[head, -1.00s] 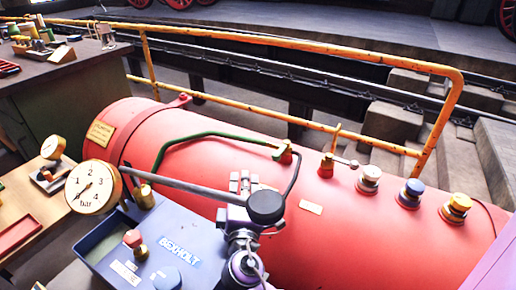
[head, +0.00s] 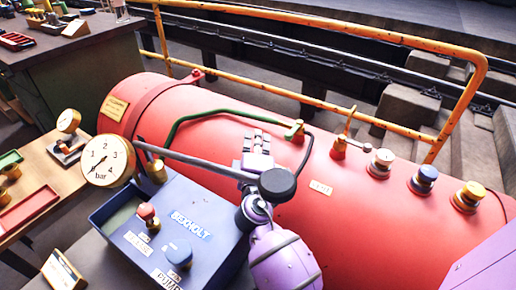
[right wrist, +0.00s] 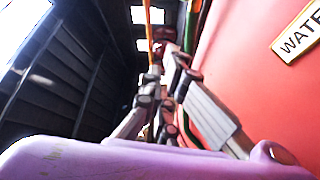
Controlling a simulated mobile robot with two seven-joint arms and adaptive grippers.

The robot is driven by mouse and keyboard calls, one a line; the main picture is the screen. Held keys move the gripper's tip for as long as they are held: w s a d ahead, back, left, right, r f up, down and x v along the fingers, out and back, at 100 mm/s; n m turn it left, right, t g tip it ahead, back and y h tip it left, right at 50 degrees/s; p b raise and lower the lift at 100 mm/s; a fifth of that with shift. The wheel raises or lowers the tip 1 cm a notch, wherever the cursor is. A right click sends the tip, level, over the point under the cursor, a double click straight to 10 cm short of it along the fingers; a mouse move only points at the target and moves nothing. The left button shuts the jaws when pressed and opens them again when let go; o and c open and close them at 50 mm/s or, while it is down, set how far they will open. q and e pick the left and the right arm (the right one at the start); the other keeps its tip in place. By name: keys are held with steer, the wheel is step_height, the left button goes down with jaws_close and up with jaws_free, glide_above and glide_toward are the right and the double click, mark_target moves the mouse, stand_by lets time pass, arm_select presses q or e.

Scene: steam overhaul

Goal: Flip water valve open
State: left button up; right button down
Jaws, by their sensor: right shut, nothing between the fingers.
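The small valve (head: 338,150) with an upright yellow-orange lever (head: 350,121) sits on top of the red boiler (head: 230,112). A pale plate (head: 320,187) below it is too small to read; in the right wrist view a plate reads "WATE" (right wrist: 299,31), cut off by the edge. My right gripper (head: 257,140) is shut and empty, over the boiler, left of the valve and apart from it. It is near the end of the green pipe (head: 215,112). Its fingers show in the right wrist view (right wrist: 172,60). My left gripper is not in view.
A blue pump box (head: 192,226) with a gauge (head: 107,160) stands in front; its long bar ends in a black knob (head: 278,184) close to my right wrist. White, blue (head: 424,178) and yellow (head: 466,196) knobs line the boiler's right. A yellow rail (head: 330,35) runs behind.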

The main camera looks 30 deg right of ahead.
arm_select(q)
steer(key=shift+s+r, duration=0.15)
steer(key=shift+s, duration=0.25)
arm_select(e)
steer(key=shift+s+d+f, duration=0.1)
steer(key=shift+d+f, duration=0.05)
steer(key=shift+d, duration=0.9)
steer(key=shift+s+d+f, duration=0.1)
steer(key=shift+d+f, duration=0.05)
steer(key=shift+d, duration=0.85)
arm_select(q)
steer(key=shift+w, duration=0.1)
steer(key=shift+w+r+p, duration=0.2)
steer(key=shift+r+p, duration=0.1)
steer(key=shift+p, duration=0.15)
arm_select(e)
steer(key=shift+s+d+n+y, duration=0.15)
steer(key=shift+s+n+y, duration=0.25)
steer(key=shift+y, duration=0.1)
